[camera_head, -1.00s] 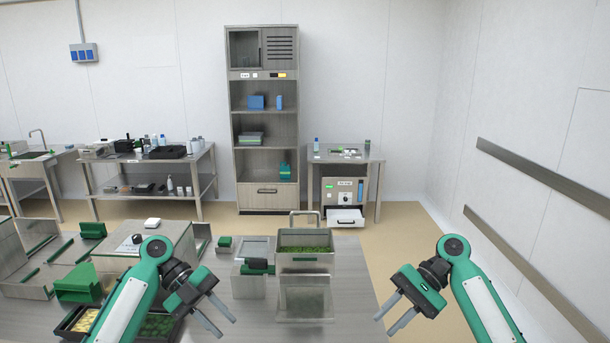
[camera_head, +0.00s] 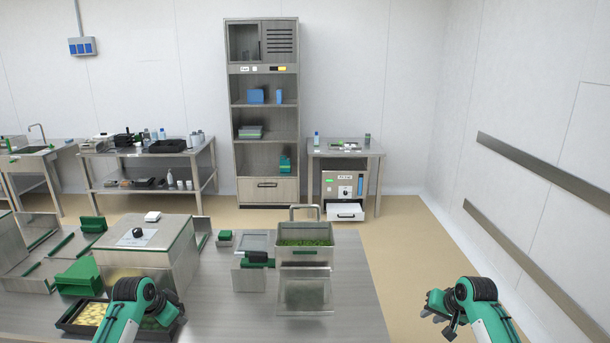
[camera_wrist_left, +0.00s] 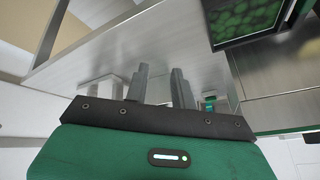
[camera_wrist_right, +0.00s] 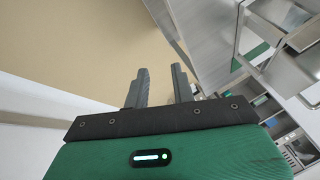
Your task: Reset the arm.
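My left arm shows low in the head view, and its gripper (camera_head: 170,312) is mostly hidden behind the wrist, beside the dark tray. In the left wrist view, the left gripper's fingers (camera_wrist_left: 161,88) stand apart with nothing between them. My right gripper (camera_head: 438,306) is past the table's right edge in the head view, partly hidden by its own wrist. In the right wrist view, the right gripper's fingers (camera_wrist_right: 160,86) are also apart and empty, with floor and the table's side beyond.
The steel table (camera_head: 220,315) holds a boxy machine (camera_head: 150,255), a green hopper (camera_head: 80,277), a dark tray (camera_head: 68,325) with yellow and green contents, and a steel bin of green pieces (camera_head: 318,256). Floor (camera_head: 400,250) is open to the right. A shelf cabinet (camera_head: 265,150) stands behind.

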